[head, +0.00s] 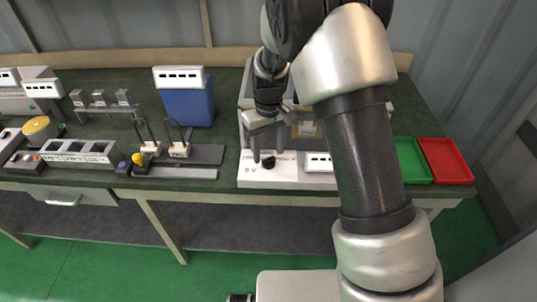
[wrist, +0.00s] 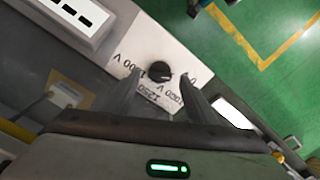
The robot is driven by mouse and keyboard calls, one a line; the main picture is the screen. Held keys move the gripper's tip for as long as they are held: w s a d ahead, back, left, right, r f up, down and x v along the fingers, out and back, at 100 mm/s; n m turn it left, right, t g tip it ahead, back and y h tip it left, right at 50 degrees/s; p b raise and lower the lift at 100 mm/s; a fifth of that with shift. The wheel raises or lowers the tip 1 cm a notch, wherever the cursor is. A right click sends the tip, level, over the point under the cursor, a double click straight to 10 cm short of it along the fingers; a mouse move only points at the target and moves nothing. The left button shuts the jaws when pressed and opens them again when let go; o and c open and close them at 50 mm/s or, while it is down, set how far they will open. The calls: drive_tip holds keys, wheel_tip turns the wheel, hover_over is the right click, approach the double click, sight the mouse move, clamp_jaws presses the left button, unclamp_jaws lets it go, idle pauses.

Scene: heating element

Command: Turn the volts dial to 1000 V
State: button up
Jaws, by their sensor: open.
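The volts dial (wrist: 158,72) is a small round black knob on the white front panel (head: 250,178) of a bench unit. Which label the dial points at is not clear. In the head view the dial (head: 267,162) sits just below my gripper (head: 270,145). In the wrist view my gripper (wrist: 158,92) is open, its two fingers pointing at the panel on either side of the dial. I cannot tell whether they touch it.
A white display box (head: 319,162) stands on the panel right of the dial; it also shows in the wrist view (wrist: 70,20). Green (head: 411,160) and red (head: 446,161) trays lie at the bench's right end. A blue box (head: 188,103) and other apparatus stand to the left.

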drive_tip(key=shift+f, duration=1.05)
drive_tip(key=c, duration=1.1)
drive_tip(key=shift+m, duration=0.3)
drive_tip(key=m, duration=0.5)
drive_tip(key=shift+r+p, duration=0.1)
drive_tip(key=shift+p, duration=0.2)
drive_tip(key=m+p, duration=0.1)
drive_tip(key=m, duration=0.5)
drive_tip(key=shift+w, duration=0.1)
